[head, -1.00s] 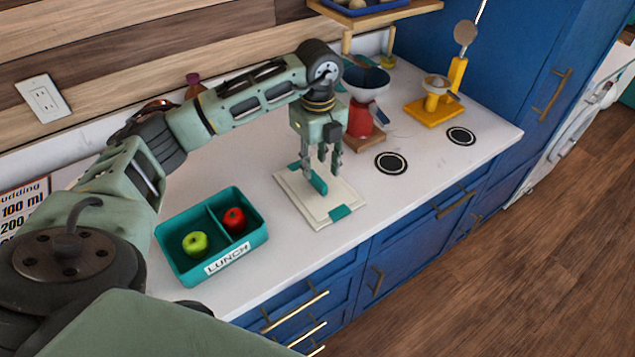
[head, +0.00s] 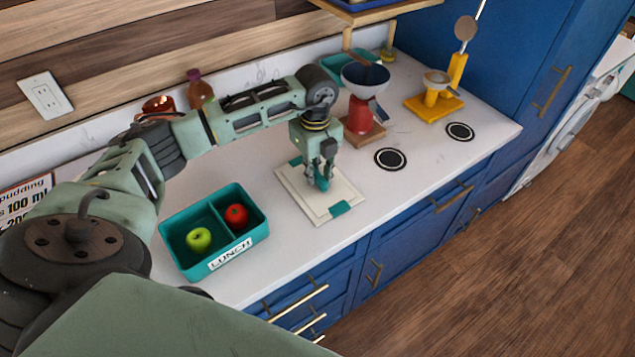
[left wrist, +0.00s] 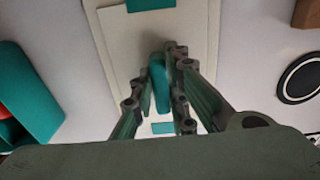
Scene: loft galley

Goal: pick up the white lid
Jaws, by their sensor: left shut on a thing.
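The white lid (head: 327,209) lies flat on the counter, with teal clips at its edges and a teal handle (left wrist: 157,82) standing up in its middle. It also shows in the left wrist view (left wrist: 115,50). My left gripper (head: 321,183) points down over the lid's middle, its fingers shut on the teal handle. The fingers partly hide the handle in both views. The lid appears to rest on the counter. My right gripper is not in view.
A teal lunch box (head: 262,232) with a green apple (head: 199,239) and a red apple (head: 237,216) stands left of the lid.

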